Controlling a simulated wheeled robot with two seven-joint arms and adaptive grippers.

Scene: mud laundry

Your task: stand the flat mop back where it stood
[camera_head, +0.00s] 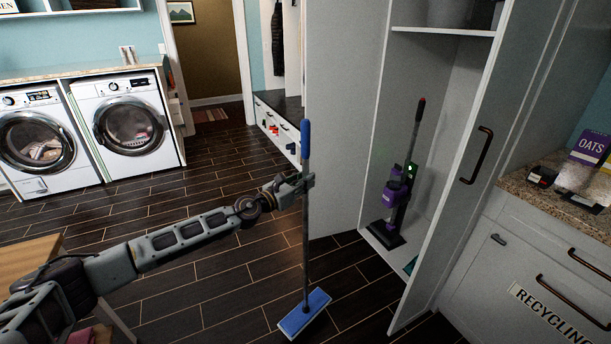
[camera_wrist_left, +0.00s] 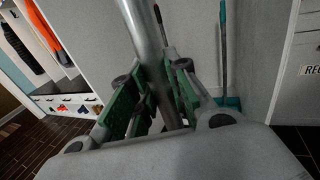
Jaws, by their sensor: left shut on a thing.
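The flat mop (camera_head: 305,240) has a grey pole, a blue grip at the top and a blue and white flat head. It stands nearly upright in front of the open closet. Its head is at floor level, but I cannot tell whether it touches the floor. My left gripper (camera_head: 306,181) is shut on the upper pole, below the blue grip. In the left wrist view, the pole (camera_wrist_left: 146,38) passes between the green-padded fingers of the gripper (camera_wrist_left: 155,98). My right gripper is not in view.
The tall closet (camera_head: 345,130) stands open, with its door (camera_head: 505,110) swung out on the right. A purple upright vacuum (camera_head: 396,190) stands inside. A teal-handled tool (camera_wrist_left: 223,45) shows in the left wrist view. Dark floor (camera_head: 215,275) lies clear left of the mop.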

